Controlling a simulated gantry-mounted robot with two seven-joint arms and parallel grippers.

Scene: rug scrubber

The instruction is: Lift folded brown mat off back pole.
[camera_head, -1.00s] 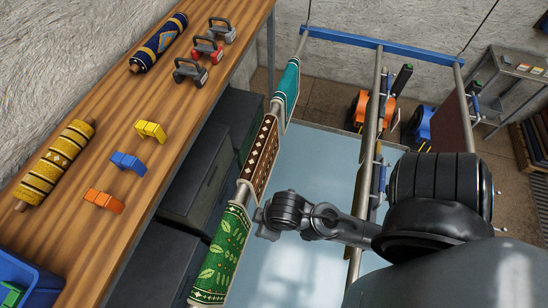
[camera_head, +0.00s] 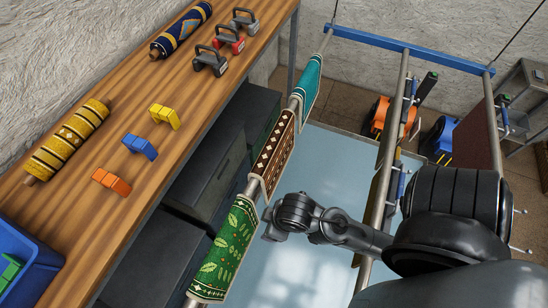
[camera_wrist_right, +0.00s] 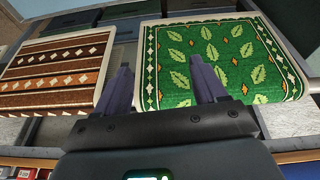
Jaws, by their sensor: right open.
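The brown mat with a cream diamond pattern (camera_head: 278,148) hangs folded over the left pole (camera_head: 252,188), between a teal mat (camera_head: 309,85) and a green leaf-patterned mat (camera_head: 225,252). In the right wrist view the brown mat (camera_wrist_right: 58,70) is at the left and the green mat (camera_wrist_right: 215,62) is at centre right. My right gripper (camera_head: 268,228) is beside the lower edge of the brown mat, near the green one. In the wrist view its fingers (camera_wrist_right: 162,75) are apart, with nothing visibly held between them. My left gripper is not in view.
A wooden shelf (camera_head: 180,75) at left holds rolled rugs, clamps and coloured brackets. A blue crossbar (camera_head: 410,47) spans the poles. A dark brown panel (camera_head: 478,137) hangs on a right-hand pole. My arm crosses above the middle pole (camera_head: 385,165).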

